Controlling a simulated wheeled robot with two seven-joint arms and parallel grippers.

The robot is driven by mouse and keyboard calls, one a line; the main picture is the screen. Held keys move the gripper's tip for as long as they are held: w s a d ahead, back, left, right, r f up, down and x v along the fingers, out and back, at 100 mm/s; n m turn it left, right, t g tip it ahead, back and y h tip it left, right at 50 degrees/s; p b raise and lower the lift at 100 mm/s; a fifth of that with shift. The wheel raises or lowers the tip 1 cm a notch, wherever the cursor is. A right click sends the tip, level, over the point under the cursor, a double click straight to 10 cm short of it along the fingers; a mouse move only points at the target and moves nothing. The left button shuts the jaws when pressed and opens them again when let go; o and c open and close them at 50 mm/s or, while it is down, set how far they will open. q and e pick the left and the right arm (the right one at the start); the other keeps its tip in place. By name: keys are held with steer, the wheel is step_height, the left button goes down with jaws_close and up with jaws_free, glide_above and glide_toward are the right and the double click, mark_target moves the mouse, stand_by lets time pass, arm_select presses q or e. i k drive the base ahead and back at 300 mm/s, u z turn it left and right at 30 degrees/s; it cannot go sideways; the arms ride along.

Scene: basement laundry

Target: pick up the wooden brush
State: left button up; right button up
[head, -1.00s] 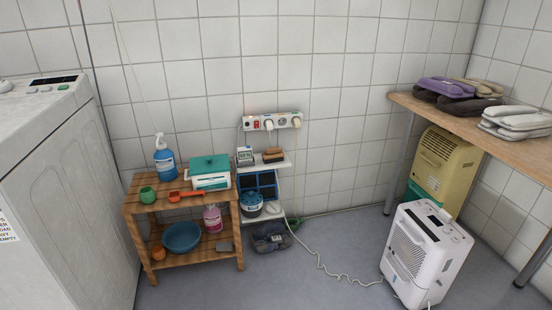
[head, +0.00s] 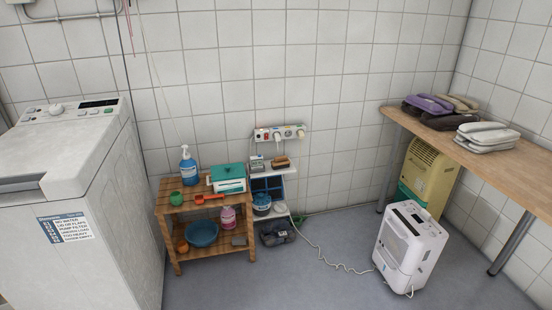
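A small brown block-shaped thing that looks like the wooden brush (head: 281,162) lies on the top board of a narrow white shelf unit (head: 288,171) against the tiled wall. It is small in the picture and its bristles are hard to make out. A small grey device with a display (head: 256,163) stands just left of it on the same board. Neither of my grippers is in view.
A wooden rack (head: 167,205) with a blue spray bottle (head: 188,166), teal-lidded box (head: 228,177) and blue bowl (head: 202,233) stands left of the shelf. A washing machine (head: 85,200) is further left. A white dehumidifier (head: 408,245) and trailing cord stand right. The middle floor is clear.

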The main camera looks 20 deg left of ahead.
mark_target(281, 162)
steer(key=i, duration=1.3)
steer(key=u, duration=0.4)
steer(key=i, duration=1.65)
steer(key=u, duration=0.1)
